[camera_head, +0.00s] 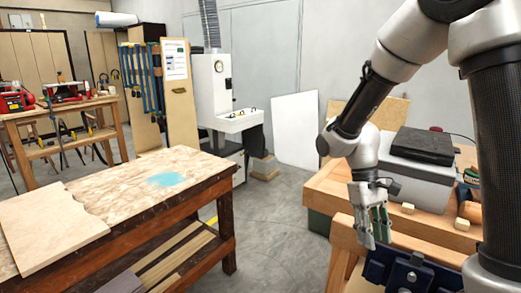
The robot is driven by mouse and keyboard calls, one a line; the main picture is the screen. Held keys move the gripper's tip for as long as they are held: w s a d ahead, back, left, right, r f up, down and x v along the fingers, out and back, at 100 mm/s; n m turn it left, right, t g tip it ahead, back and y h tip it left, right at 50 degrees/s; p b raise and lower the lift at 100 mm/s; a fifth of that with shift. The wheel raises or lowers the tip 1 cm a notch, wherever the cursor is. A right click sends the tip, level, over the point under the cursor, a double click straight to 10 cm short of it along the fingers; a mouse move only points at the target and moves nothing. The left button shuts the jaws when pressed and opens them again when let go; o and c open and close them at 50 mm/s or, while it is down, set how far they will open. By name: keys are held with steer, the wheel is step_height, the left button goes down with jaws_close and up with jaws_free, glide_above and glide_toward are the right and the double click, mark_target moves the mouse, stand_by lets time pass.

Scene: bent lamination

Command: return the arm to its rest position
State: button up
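My arm comes in from the upper right and bends down to my gripper (374,236). The gripper points downward with greenish pads at the fingers. It is beside the left edge of the right-hand wooden workbench (330,187), just above and behind a dark blue vise-like tool (405,272). The fingers look close to one another, but the small view does not show whether they are open or shut. I see nothing clearly held.
A grey box with a black lid (422,145) and small wood blocks stand on the right workbench. A left workbench (128,222) carries a pale board (45,232) and a blue patch (165,179). Concrete floor (277,225) lies open between the benches. A white machine (213,92) stands behind.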

steer(key=s+d+r+m+t, duration=0.1)
steer(key=s+d+r+t, duration=0.1)
steer(key=r, duration=0.3)
steer(key=s+d+r+m+t+y, duration=0.1)
steer(key=s+d+r+t, duration=0.2)
steer(key=s+r+t, duration=0.1)
steer(key=s+d+r+m+t+y, duration=0.1)
steer(key=s+d+r+t, duration=0.1)
steer(key=s+r, duration=0.3)
step_height(320, 180, up, 3)
steer(key=shift+d+r+m+t, duration=0.1)
steer(key=shift+d+m+t, duration=0.3)
steer(key=shift+d, duration=0.3)
stand_by(0.7)
